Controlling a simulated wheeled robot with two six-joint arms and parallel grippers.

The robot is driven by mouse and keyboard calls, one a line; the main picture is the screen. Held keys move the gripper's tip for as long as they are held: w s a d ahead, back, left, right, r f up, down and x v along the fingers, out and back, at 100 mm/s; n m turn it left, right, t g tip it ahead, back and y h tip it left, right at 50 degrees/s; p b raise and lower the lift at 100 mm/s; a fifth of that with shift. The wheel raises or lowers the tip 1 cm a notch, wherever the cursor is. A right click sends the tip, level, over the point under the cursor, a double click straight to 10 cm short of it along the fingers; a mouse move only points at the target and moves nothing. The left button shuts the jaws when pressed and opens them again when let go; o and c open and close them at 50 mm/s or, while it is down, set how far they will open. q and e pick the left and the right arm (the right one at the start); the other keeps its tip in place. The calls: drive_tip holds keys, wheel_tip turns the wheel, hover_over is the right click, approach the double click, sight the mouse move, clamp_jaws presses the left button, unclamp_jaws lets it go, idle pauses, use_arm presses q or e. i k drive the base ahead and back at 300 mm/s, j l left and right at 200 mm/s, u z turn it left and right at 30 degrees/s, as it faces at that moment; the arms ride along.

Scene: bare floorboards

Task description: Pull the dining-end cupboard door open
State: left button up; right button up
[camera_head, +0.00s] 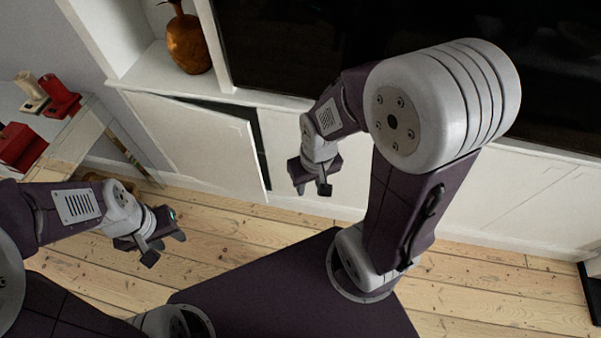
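The white cupboard door (198,148) is in the low white unit at left centre. It stands ajar, with a dark gap along its top and its right edge. My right gripper (312,190) is in front of the unit, to the right of the door's free edge and apart from it in the picture. Its fingers are spread and hold nothing. My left gripper (165,250) is low over the floor, left of and below the door. Its fingers are also apart and empty. I cannot make out a handle on the door.
A copper-coloured vase (187,42) stands on the unit's shelf above the door. A small table (78,135) with red items is at the left. A large dark screen (290,50) is behind my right arm. Bare floorboards (235,235) lie before the door.

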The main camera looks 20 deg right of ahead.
sight(200, 141)
drive_tip(key=z, duration=0.35)
drive_tip(key=i+j+z, duration=0.1)
drive_tip(key=i+j, duration=0.2)
drive_tip(key=i+j+z, duration=0.15)
drive_tip(key=i+j, duration=0.15)
drive_tip(key=i, duration=0.25)
